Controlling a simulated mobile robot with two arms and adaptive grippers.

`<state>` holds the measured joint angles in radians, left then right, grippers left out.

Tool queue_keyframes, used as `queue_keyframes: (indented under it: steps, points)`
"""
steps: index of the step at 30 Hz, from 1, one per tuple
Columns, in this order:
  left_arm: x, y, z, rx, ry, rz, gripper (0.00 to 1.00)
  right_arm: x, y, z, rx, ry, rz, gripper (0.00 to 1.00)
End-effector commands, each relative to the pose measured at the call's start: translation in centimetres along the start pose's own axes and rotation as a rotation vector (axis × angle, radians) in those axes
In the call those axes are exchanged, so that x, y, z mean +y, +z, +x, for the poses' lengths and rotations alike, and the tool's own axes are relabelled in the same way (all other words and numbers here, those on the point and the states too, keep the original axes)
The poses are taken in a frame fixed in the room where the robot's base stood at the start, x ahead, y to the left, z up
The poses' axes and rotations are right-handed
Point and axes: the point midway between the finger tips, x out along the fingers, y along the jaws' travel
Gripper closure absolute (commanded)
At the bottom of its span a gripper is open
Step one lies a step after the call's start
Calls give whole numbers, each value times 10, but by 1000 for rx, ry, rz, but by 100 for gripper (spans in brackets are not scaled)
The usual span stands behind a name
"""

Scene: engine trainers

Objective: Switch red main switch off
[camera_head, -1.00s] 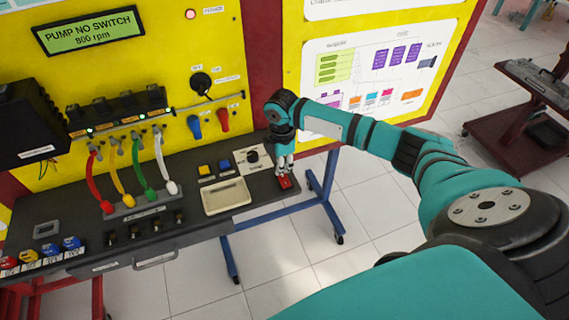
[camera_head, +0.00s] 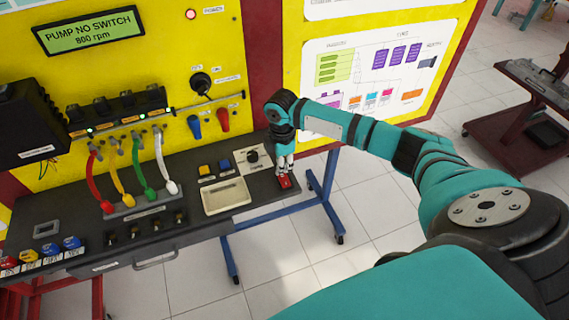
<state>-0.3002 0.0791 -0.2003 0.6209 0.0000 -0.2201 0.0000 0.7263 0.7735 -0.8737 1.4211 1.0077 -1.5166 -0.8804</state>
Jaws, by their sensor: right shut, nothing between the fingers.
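A small red switch (camera_head: 284,183) sits at the right end of the dark bench top (camera_head: 262,193). My right gripper (camera_head: 285,168) is shut and points down over it, with the fingertips at or just above its top. Whether they touch it I cannot tell, and the fingers hide part of it. The switch's on or off position is too small to read. My left gripper is not in view.
A beige tray (camera_head: 226,210), blue and yellow buttons and a black rotary knob (camera_head: 253,157) lie left of my right gripper. A yellow panel (camera_head: 120,80) with a blue lever and a red lever (camera_head: 223,119) stands behind.

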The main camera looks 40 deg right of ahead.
Motion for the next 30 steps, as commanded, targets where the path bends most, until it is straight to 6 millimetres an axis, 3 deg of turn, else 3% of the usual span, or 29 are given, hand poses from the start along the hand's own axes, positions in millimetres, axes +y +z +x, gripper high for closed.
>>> queue_keyframes:
  steps: [30]
  points:
    - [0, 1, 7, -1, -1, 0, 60, 0, 0, 16, 1, 0, -1, 100]
